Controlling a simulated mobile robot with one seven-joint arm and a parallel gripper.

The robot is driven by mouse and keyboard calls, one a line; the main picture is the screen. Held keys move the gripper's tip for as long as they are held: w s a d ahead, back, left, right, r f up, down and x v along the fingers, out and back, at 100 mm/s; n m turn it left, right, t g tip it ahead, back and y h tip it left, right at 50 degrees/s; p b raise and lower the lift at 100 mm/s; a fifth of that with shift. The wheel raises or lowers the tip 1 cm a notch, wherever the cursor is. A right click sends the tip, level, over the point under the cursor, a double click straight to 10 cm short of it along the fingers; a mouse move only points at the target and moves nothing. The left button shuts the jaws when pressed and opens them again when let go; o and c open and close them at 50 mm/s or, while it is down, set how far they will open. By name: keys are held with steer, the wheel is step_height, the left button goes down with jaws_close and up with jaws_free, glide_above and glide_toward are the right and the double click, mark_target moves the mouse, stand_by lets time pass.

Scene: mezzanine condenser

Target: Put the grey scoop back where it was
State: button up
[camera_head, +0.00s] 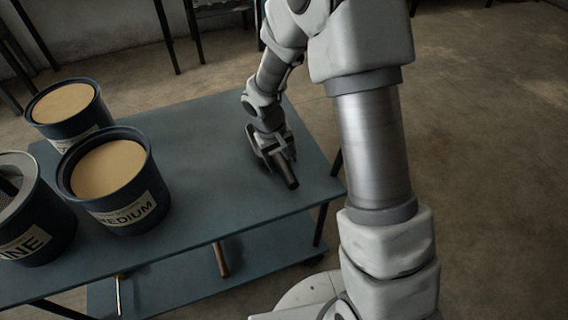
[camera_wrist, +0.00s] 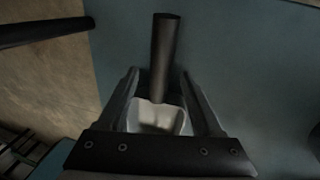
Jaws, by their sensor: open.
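The scoop (camera_wrist: 163,62) has a dark round handle and a pale grey bowl. In the wrist view its bowl (camera_wrist: 157,117) lies between the two fingers of my gripper (camera_wrist: 160,88), with a gap visible on each side. The handle points away past the fingertips. In the head view my gripper (camera_head: 277,150) is low over the right end of the blue-grey table, and the scoop's dark handle (camera_head: 288,175) sticks out toward the table's front edge. The bowl is mostly hidden there by the gripper. My gripper is open around the scoop.
The table (camera_head: 205,215) is clear between my gripper and the tubs. A tub labelled MEDIUM (camera_head: 125,215), another sand-filled tub (camera_head: 65,105) behind it and a tub ending in "INE" (camera_head: 30,235) stand at left. A lower shelf (camera_head: 180,285) holds thin rods.

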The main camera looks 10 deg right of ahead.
steer(key=s+d+r+m+t+p, duration=0.1)
steer(key=s+r, duration=0.3)
steer(key=r, duration=0.7)
steer(key=s+d+r+t+p, duration=0.1)
steer(key=s+d+r, duration=0.15)
steer(key=r, duration=0.75)
steer(key=s+r+t+y, duration=0.1)
steer(key=s+r, duration=0.3)
steer(key=s, duration=0.3)
steer(key=s+d+r+m+t+y, duration=0.1)
steer(key=s+r, duration=0.3)
steer(key=s, duration=0.3)
steer(key=shift+s+d+r+m+t, duration=0.15)
steer(key=shift+s+r+m+t, duration=0.05)
steer(key=shift+s+m+t, duration=0.1)
steer(key=shift+r, duration=0.1)
